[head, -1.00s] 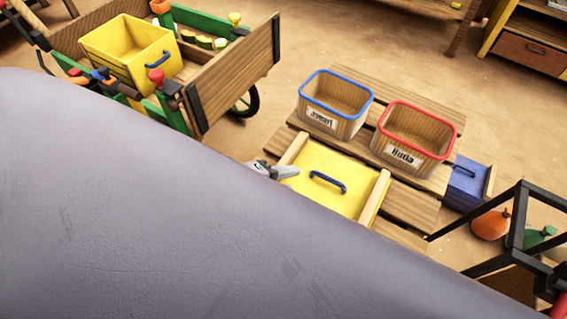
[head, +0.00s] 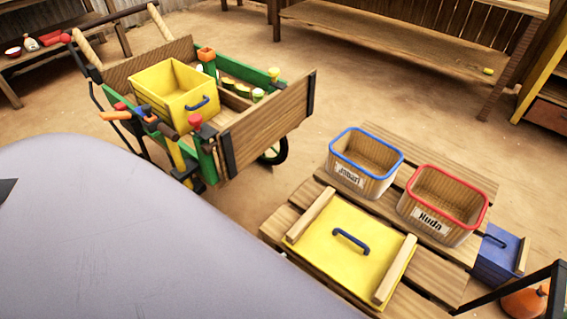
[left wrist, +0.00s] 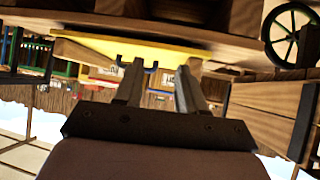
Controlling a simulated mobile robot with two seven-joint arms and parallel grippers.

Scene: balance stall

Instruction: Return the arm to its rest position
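My left gripper (left wrist: 160,68) shows in the left wrist view, with its two fingers apart and nothing between them. It is out of sight in the head view, where a large smooth grey surface covers the lower left. My right gripper is not in view. The yellow lid (head: 340,274) with a blue handle lies on the slatted wooden stand; a yellow panel (left wrist: 140,47) also shows beyond the fingers in the tilted left wrist view.
A blue-rimmed bin (head: 351,182) and a red-rimmed bin (head: 460,231) stand behind the lid. A blue box (head: 497,262) is right of them. A wooden cart (head: 268,128) holds a yellow box (head: 160,92) at the upper left. Bare floor (head: 390,95) lies behind the bins.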

